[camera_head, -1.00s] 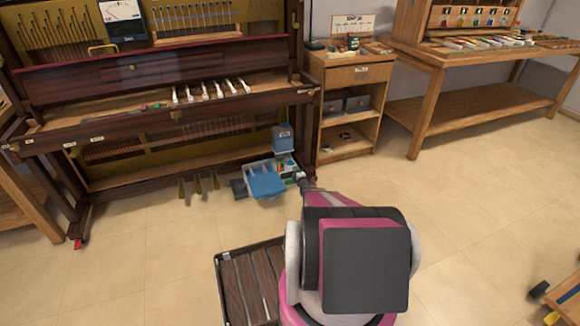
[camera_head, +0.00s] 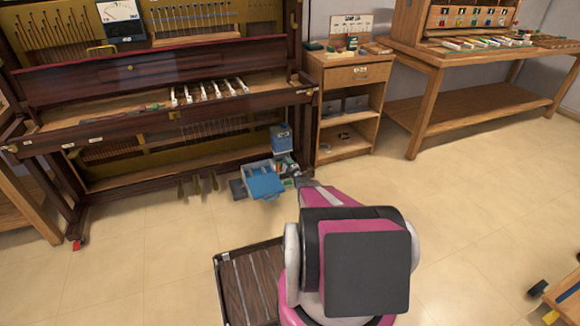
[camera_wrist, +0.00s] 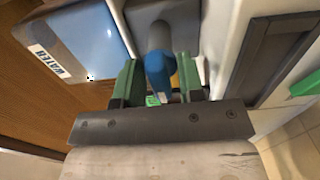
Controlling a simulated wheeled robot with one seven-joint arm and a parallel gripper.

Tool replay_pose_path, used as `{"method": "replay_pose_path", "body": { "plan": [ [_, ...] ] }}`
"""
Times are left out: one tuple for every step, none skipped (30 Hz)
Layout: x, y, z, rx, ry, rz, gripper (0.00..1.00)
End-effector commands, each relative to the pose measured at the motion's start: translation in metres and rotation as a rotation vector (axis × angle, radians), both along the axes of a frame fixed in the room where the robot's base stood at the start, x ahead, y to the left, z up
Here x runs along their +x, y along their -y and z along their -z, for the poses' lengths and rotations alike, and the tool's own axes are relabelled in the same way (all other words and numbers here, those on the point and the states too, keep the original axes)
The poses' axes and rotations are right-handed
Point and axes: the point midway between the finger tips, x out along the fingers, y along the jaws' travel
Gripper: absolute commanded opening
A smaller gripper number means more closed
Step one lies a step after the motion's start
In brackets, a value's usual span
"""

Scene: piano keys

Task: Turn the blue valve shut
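The blue valve (camera_wrist: 158,72) shows in the wrist view as a rounded blue handle on a grey stem. Its handle lies between the green fingers of my gripper (camera_wrist: 161,78). The fingers stand apart on either side of the handle, and a narrow yellow gap shows by the right finger. I cannot make out firm contact on both sides. In the head view my arm reaches toward the equipment at the piano's lower right, and hides the valve and my fingertips.
A blue container marked WATER (camera_wrist: 82,42) is close left of my gripper. A pale housing with a dark frame (camera_wrist: 272,58) is close on the right. A blue tray (camera_head: 264,184) lies by the piano (camera_head: 150,75). A wooden cabinet (camera_head: 346,105) stands to the right. Open floor lies further right.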

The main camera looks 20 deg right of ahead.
Motion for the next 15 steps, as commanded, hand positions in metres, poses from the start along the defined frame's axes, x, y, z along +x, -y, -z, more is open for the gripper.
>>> {"method": "replay_pose_path", "body": {
  "plan": [
    [-0.0001, -0.0001, 0.0003, 0.0, -0.001, 0.0, 0.12],
    [-0.0001, -0.0001, 0.0003, 0.0, -0.001, 0.0, 0.12],
    [-0.0001, -0.0001, 0.0003, 0.002, -0.001, 0.0, 0.12],
    [-0.0002, -0.0002, 0.0004, 0.005, -0.001, 0.0, 0.12],
    [-0.0002, -0.0002, 0.0004, 0.008, -0.001, 0.0, 0.12],
    [-0.0001, -0.0002, 0.0004, 0.015, -0.002, 0.0, 0.12],
    [-0.0001, -0.0002, 0.0004, 0.022, -0.002, 0.0, 0.12],
    [-0.0002, -0.0002, 0.0004, 0.029, -0.002, 0.0, 0.12],
    [-0.0002, -0.0002, 0.0005, 0.042, -0.002, 0.0, 0.12],
    [-0.0002, -0.0002, 0.0004, 0.054, -0.003, 0.0, 0.12],
    [-0.0002, -0.0002, 0.0004, 0.067, -0.003, 0.0, 0.12],
    [-0.0002, -0.0002, 0.0005, 0.089, -0.004, 0.0, 0.12],
    [-0.0002, -0.0003, 0.0005, 0.105, -0.005, 0.0, 0.12],
    [-0.0002, -0.0003, 0.0005, 0.125, -0.005, 0.0, 0.12],
    [-0.0002, -0.0003, 0.0005, 0.153, -0.006, 0.0, 0.12]
  ]
}}
